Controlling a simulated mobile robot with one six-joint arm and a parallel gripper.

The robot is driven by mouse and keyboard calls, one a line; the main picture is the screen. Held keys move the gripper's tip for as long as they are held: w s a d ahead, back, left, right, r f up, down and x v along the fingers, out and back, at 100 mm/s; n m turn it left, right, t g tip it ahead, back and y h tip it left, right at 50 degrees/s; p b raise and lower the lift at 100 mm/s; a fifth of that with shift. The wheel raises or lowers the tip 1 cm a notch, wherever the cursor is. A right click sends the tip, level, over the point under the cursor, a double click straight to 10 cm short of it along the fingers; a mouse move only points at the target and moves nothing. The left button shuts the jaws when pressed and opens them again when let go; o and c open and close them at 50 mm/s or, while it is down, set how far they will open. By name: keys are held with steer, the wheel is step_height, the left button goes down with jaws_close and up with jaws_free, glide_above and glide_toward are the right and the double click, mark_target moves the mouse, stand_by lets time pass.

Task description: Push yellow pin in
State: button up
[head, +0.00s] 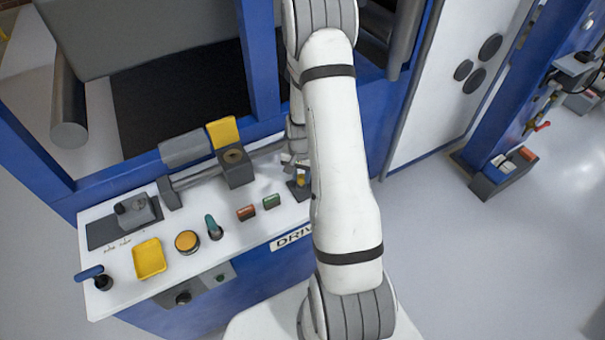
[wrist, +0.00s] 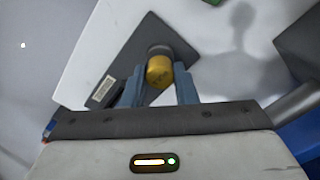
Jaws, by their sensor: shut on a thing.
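The yellow pin (wrist: 159,71) shows its round yellow head in the wrist view, with a dark collar behind it on a grey plate (wrist: 187,50). My gripper (wrist: 158,75) has its two blue-grey fingers on either side of the yellow head and is shut on it. In the head view a small piece of the yellow pin (head: 304,180) shows at the right end of the white console, beside my arm. My gripper is mostly hidden behind my white arm there. How deep the pin sits cannot be told.
Blue frame posts rise behind the console.

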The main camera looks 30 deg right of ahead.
mark_target(301, 177)
jaws_close()
steer(key=shift+f, duration=0.1)
steer(key=f+b, duration=0.1)
steer(key=b, duration=0.1)
steer(key=shift+f+b, duration=0.35)
steer(key=shift+f, duration=0.05)
steer(key=shift+r, duration=0.1)
steer(key=o, duration=0.7)
jaws_free()
steer(key=shift+r+b, duration=0.6)
steer(key=shift+r, duration=3.35)
